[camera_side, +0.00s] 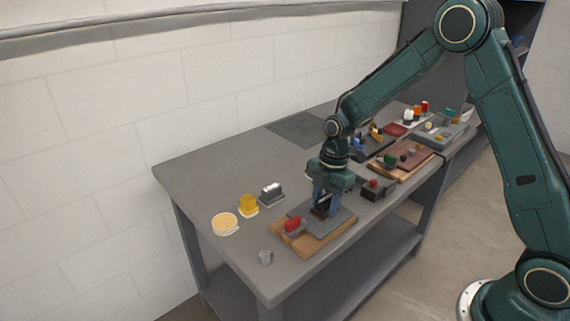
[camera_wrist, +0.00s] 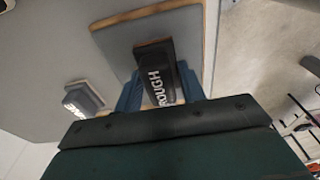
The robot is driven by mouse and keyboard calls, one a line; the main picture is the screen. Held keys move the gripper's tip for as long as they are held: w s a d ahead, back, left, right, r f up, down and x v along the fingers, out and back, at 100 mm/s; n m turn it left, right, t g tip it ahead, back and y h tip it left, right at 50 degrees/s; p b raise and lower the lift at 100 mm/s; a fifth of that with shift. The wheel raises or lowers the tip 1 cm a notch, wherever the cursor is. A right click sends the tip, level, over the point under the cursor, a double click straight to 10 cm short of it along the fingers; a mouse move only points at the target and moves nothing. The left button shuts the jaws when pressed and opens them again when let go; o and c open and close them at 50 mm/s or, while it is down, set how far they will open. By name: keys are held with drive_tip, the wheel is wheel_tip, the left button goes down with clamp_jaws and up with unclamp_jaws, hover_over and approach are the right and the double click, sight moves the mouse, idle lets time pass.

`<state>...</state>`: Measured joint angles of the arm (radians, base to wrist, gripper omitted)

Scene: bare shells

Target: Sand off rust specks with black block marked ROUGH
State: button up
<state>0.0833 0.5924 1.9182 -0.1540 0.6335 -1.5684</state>
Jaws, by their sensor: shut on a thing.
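The black block marked ROUGH (camera_wrist: 155,72) is between the blue fingers of my gripper (camera_wrist: 160,88), which is shut on it. In the side view the block (camera_side: 319,212) shows as a dark shape under my gripper (camera_side: 322,200). It is at or just over a grey plate (camera_side: 336,223), and I cannot tell whether it touches. The plate lies on a wooden board (camera_side: 284,243) and also shows in the wrist view (camera_wrist: 113,45). I cannot make out rust specks; the fingers and block hide part of the plate.
A red-topped item (camera_side: 293,224) sits at the board's left end. A grey block with white lettering (camera_wrist: 84,98) stands apart. A dark box (camera_side: 378,188) stands close on the right.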

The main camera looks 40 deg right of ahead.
drive_tip(key=shift+d+f, duration=0.15)
drive_tip(key=shift+d, duration=0.2)
drive_tip(key=shift+d, duration=1.95)
drive_tip(key=shift+r, duration=0.25)
drive_tip(key=shift+r, duration=0.5)
drive_tip(key=shift+a+r, duration=0.1)
drive_tip(key=shift+r, duration=2.35)
drive_tip(key=shift+r, duration=0.1)
drive_tip(key=shift+r, duration=1.4)
